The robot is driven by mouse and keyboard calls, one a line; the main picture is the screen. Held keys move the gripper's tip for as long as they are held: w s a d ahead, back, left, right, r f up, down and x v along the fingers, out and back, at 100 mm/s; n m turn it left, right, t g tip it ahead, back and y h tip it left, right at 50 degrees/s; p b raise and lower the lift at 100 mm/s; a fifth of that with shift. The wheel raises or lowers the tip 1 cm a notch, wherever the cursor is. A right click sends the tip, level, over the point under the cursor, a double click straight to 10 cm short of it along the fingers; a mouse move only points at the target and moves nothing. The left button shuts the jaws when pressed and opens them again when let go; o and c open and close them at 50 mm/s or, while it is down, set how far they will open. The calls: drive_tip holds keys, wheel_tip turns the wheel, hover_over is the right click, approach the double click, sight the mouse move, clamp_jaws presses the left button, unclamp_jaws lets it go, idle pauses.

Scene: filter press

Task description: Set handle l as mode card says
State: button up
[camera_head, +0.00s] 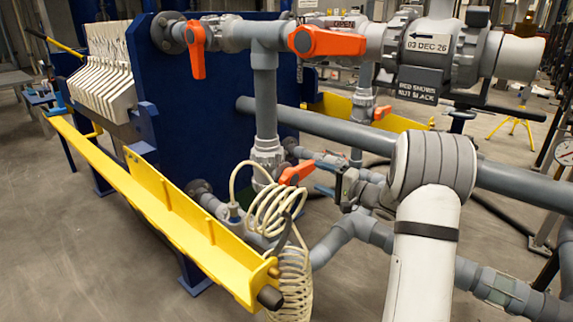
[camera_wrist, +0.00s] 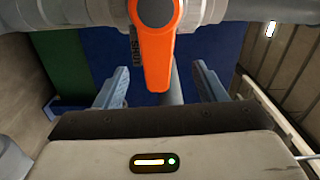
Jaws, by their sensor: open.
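In the wrist view an orange valve handle (camera_wrist: 155,50) hangs down from a grey pipe, with partly covered lettering beside it. My gripper (camera_wrist: 159,78) is open, its two blue-grey fingers apart on either side of this handle. In the head view one orange handle (camera_head: 197,50) points down on the upper pipe. Another orange handle (camera_head: 327,42) lies along the pipe below the word OPEN. I cannot tell which is handle l, nor which one the wrist view shows. A plate (camera_head: 428,44) reads 03 DEC 26 under an arrow. A dark label (camera_head: 418,85) reads RED SHOWN NOT BLACK.
A blue press plate (camera_head: 225,90) stands behind the pipes. A yellow rail (camera_head: 185,210) runs along the front left. A coiled cream hose (camera_head: 285,225) hangs near its end. A smaller orange handle (camera_head: 297,173) sits lower down. Grey pipes crowd the right; floor at left is open.

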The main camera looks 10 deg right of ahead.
sight(306, 173)
drive_tip(key=shift+m, duration=0.4)
drive_tip(key=x, duration=0.2)
drive_tip(key=b+x, duration=0.1)
drive_tip(key=x, duration=0.1)
drive_tip(key=b+x, duration=0.1)
drive_tip(key=x, duration=0.1)
drive_tip(key=shift+f, duration=0.4)
drive_tip(key=shift+w+a+r+b, duration=0.2)
drive_tip(key=shift+w+a+b, duration=0.15)
drive_tip(key=shift+w, duration=0.3)
drive_tip(key=shift+c, duration=0.3)
drive_tip(key=c, duration=1)
drive_tip(key=shift+f, duration=0.1)
drive_tip(key=shift+c, duration=0.6)
